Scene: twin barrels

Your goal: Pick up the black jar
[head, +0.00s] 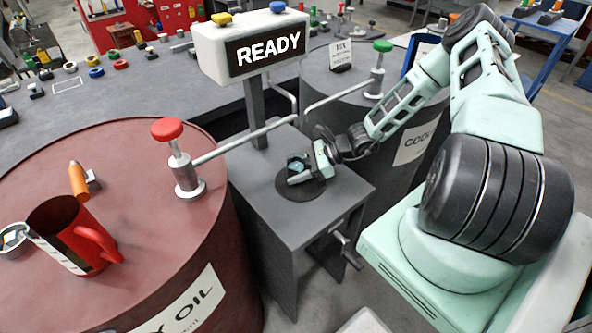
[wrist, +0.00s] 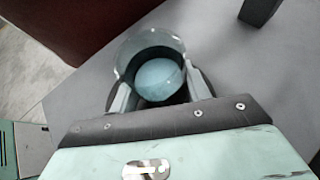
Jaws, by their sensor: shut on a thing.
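The jar (head: 297,161) is small and dark with a bluish tint. It is on the grey stand between the two barrels, at the dark round disc (head: 312,190) on the stand's top. In the wrist view the jar (wrist: 150,48) shows as a dark round rim around a pale blue disc. My gripper (head: 303,172) reaches in from the right, low over the stand. In the wrist view my gripper (wrist: 161,93) has one finger on each side of the jar and is shut on it. The jar's base is hidden, so I cannot tell whether it touches the disc.
A red oil barrel (head: 140,210) stands left, bearing a red mug (head: 75,235) and a red-knobbed valve (head: 178,160). A grey coolant barrel (head: 340,92) stands behind. A READY sign (head: 255,50) on a post (head: 256,110) and a horizontal pipe (head: 243,139) are close behind the stand.

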